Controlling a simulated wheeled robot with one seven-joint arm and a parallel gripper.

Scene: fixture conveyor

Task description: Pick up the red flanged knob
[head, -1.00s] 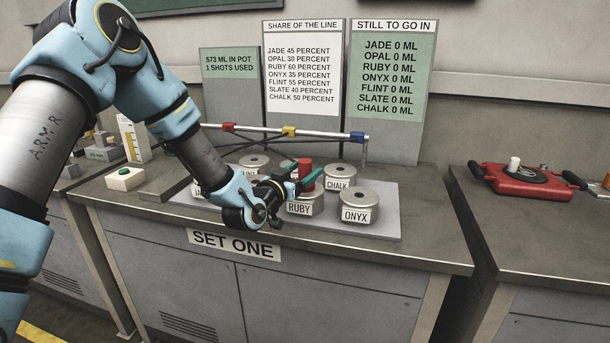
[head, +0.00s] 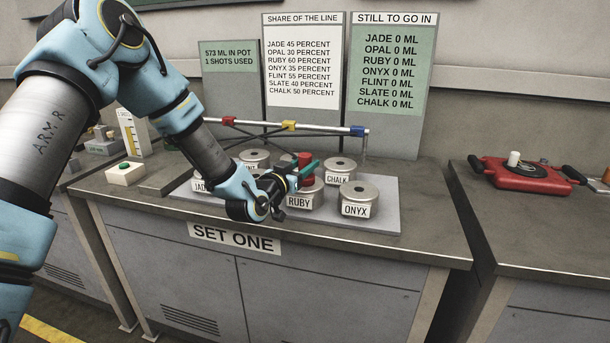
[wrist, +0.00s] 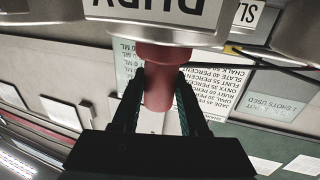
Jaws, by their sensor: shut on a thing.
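The red flanged knob (head: 305,157) stands upright on the round metal pot labelled RUBY (head: 300,203). In the wrist view, which is upside down, the knob (wrist: 158,88) shows between my two dark fingers, with its wider flange (wrist: 165,54) against the pot. My gripper (head: 303,170) is shut on the knob's stem from the left, its teal-edged fingers level and hiding part of it in the head view. No gap shows between flange and pot.
Pots labelled ONYX (head: 358,197) and CHALK (head: 340,170) stand close on the right, others behind my gripper. A rail (head: 262,127) with coloured blocks runs behind the pots. Sign boards stand at the back. The bench's right end is clear.

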